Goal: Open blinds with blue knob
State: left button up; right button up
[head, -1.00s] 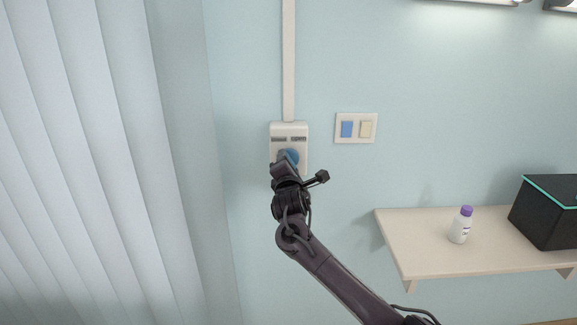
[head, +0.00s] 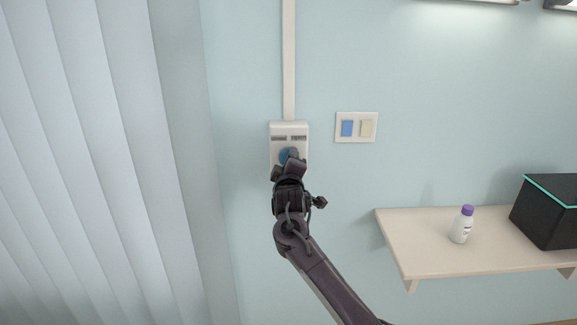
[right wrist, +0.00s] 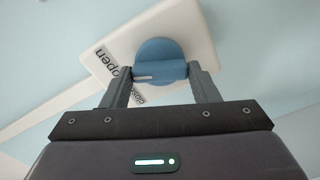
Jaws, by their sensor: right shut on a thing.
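The blue knob (head: 287,155) sits on a white wall control box (head: 289,130), partly hidden behind my right gripper (head: 290,163). In the right wrist view the blue knob (right wrist: 158,60) lies between the two fingers of my right gripper (right wrist: 162,80), which is shut on its grip bar. The box (right wrist: 110,60) appears tilted there, with the word "open" printed beside the knob. The white vertical blinds (head: 80,160) fill the left side of the head view, their slats overlapping. My left gripper is not in view.
A switch plate (head: 356,128) with a blue and a cream switch is right of the box. A shelf (head: 430,255) at the lower right bears a purple-capped white bottle (head: 462,225) and a black box (head: 548,215). A white conduit (head: 289,60) runs up from the control box.

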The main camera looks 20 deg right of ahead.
jog(key=shift+f+m+b, duration=0.15)
jog(key=shift+m+b, duration=0.4)
jog(key=shift+m, duration=3.15)
jog(key=o, duration=1)
jog(key=b+v, duration=0.2)
jog(key=v, duration=0.5)
jog(key=shift+s+a, duration=0.1)
jog(key=shift+s, duration=0.3)
